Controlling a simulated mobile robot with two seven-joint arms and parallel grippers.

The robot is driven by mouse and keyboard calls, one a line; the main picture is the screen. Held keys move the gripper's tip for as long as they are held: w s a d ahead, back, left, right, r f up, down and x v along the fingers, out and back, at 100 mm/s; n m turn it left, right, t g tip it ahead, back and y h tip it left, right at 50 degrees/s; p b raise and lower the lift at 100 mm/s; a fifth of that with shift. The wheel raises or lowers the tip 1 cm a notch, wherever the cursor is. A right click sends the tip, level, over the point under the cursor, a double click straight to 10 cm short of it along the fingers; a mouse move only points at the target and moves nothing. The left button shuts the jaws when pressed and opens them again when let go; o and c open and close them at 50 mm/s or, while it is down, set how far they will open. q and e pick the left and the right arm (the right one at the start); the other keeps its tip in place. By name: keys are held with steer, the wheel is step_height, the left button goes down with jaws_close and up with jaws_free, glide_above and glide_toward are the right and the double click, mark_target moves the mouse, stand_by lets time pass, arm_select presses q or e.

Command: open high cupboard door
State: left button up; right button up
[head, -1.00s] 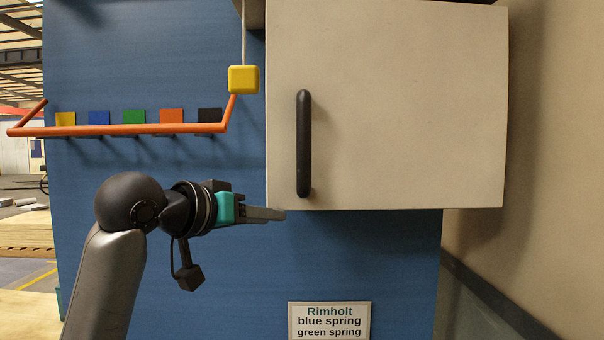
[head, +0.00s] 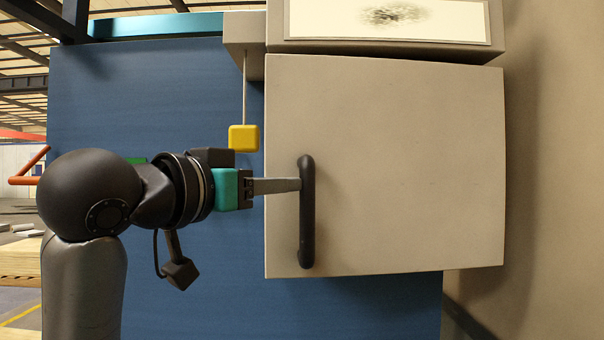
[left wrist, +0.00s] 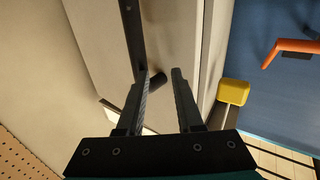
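The high cupboard door (head: 400,165) is a pale beige panel that looks closed in the head view. Its black vertical bar handle (head: 307,225) is near the left edge. My left gripper (head: 298,185) comes in from the left, its fingertips at the upper part of the handle. In the left wrist view my left gripper (left wrist: 160,73) has its two fingers apart. The dark handle (left wrist: 133,40) is by the left fingertip, with one end showing between the fingers. I cannot tell whether a finger touches it. My right gripper is not in view.
A blue panel (head: 340,305) stands behind and below the cupboard. A beige wall (head: 555,150) is close on the right. An orange rail (head: 25,180) shows at the left.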

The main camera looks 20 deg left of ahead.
arm_select(q)
steer(key=p+x, duration=0.1)
steer(key=x, duration=0.5)
steer(key=shift+w+d, duration=0.1)
steer(key=shift+d, duration=0.1)
steer(key=shift+c, duration=0.2)
jaws_close()
stand_by(1.0)
